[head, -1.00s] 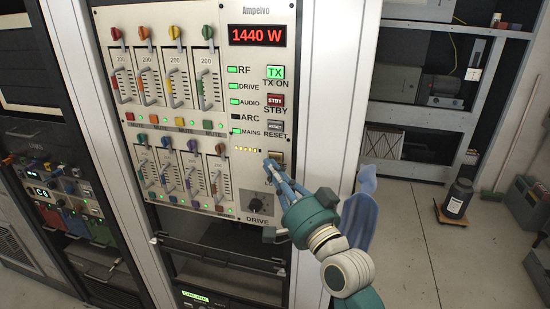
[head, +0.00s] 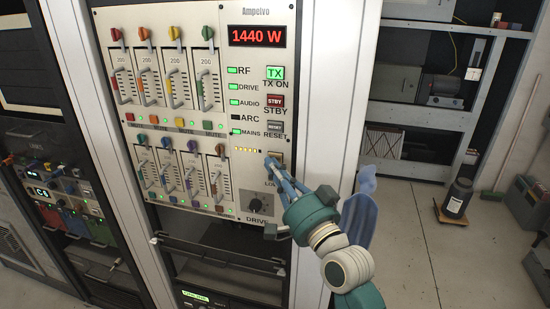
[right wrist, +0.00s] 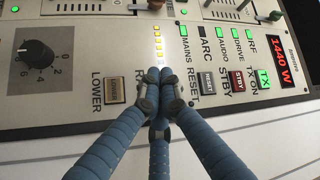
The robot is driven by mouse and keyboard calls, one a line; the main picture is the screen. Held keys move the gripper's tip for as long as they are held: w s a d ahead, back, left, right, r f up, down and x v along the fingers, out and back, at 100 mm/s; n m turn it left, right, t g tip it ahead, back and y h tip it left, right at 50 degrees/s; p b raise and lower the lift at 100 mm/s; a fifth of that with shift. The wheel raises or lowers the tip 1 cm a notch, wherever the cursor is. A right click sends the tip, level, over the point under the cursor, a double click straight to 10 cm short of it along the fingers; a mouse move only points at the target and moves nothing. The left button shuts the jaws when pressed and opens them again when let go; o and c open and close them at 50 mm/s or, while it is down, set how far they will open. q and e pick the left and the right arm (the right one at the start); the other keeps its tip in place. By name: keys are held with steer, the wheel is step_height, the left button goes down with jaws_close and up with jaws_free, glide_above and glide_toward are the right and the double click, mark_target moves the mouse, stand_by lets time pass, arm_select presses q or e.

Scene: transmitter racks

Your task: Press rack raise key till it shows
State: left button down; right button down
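The rack panel (head: 226,170) has a red power display (head: 257,36) reading 1440 W; it also shows in the right wrist view (right wrist: 273,67). My right gripper (head: 270,160) has its blue fingers drawn together, with nothing held. In the right wrist view its fingertips (right wrist: 153,76) cover the spot beside the LOWER key (right wrist: 116,90), where only the "R" of a label shows. The raise key (head: 278,157) is mostly hidden behind the fingers. I cannot tell whether it is pressed in. My left gripper is not in view.
A row of small yellow lights (head: 246,150) is beside the fingertips. The DRIVE knob (head: 257,204) is below, and the RESET (head: 276,127) and STBY (head: 275,101) keys are above. Fader levers (head: 172,170) fill the left. A handle bar (head: 215,254) juts out below.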

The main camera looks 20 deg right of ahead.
steer(key=shift+w+d, duration=0.2)
steer(key=shift+w, duration=0.05)
stand_by(0.5)
steer(key=shift+s+a, duration=0.1)
stand_by(0.3)
steer(key=shift+s+a+p, duration=0.35)
steer(key=shift+s+p, duration=0.1)
steer(key=shift+s, duration=0.1)
steer(key=s+a, duration=0.1)
steer(key=s, duration=0.1)
steer(key=s+a+p, duration=0.1)
steer(key=s, duration=0.1)
steer(key=shift+a, duration=0.4)
steer(key=shift+f, duration=0.1)
stand_by(0.5)
